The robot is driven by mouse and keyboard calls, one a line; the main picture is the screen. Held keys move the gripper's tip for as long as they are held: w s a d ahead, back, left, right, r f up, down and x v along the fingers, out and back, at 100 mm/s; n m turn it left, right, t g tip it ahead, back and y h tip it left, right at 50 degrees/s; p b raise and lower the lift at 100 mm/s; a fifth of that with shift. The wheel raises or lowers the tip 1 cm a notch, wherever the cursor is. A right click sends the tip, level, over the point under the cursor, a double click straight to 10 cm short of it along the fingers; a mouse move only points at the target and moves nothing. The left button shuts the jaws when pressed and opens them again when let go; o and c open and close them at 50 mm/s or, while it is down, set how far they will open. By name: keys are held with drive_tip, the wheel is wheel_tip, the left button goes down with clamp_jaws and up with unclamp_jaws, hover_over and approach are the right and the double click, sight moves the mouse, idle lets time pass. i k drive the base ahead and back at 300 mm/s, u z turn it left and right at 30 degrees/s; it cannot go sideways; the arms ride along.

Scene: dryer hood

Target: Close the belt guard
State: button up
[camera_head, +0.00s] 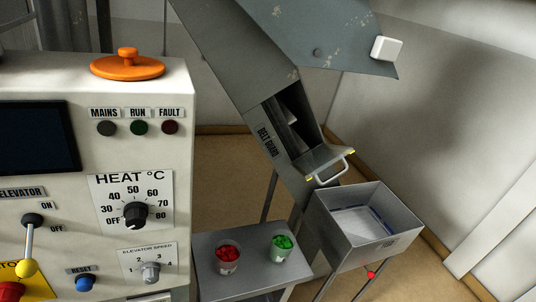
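The belt guard (322,158) is a small grey metal flap with a pale loop handle (334,172) and yellow marks at its corners. It sits at the lower end of the sloping grey chute (253,75), tilted outward. The opening (291,122) above it is uncovered, and dark inner parts show in it. A "BELT GUARD" label (268,142) is on the chute's side, left of the opening. My gripper is not in view.
A grey bin (402,212) stands right below the guard. A control cabinet (160,95) with an orange lid (127,66) fills the left. A grey hood (320,35) overhangs above.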

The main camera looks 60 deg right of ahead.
sight(324, 153)
drive_tip(key=z, duration=0.7)
drive_tip(key=k, duration=0.25)
drive_tip(key=z, duration=0.95)
